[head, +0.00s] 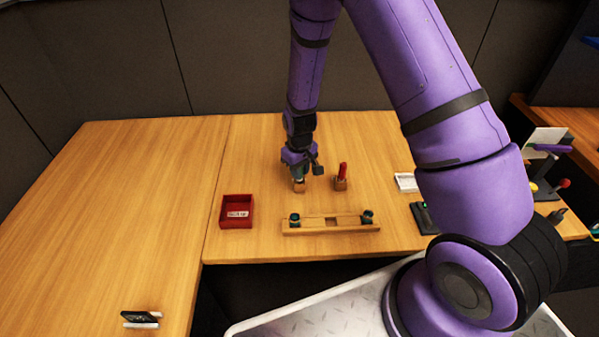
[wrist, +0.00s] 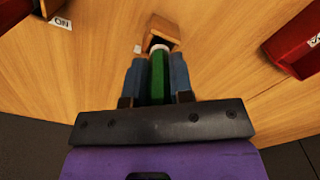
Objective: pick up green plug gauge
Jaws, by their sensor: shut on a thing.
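The green plug gauge (wrist: 158,78) stands between the two fingers of my gripper (wrist: 157,75) in the wrist view. The fingers are shut on it. Its lower end meets a small wooden block (wrist: 162,27) with a dark opening; I cannot tell whether it is still inside. In the head view my gripper (head: 301,172) is over the same wooden block (head: 298,187), and the gauge is mostly hidden by the fingers.
A red plug gauge (head: 343,170) stands in another wooden block just right of my gripper. A red tray (head: 237,211) sits at the left. A wooden rack (head: 331,224) with two dark round pieces lies in front. The left tabletop is mostly clear.

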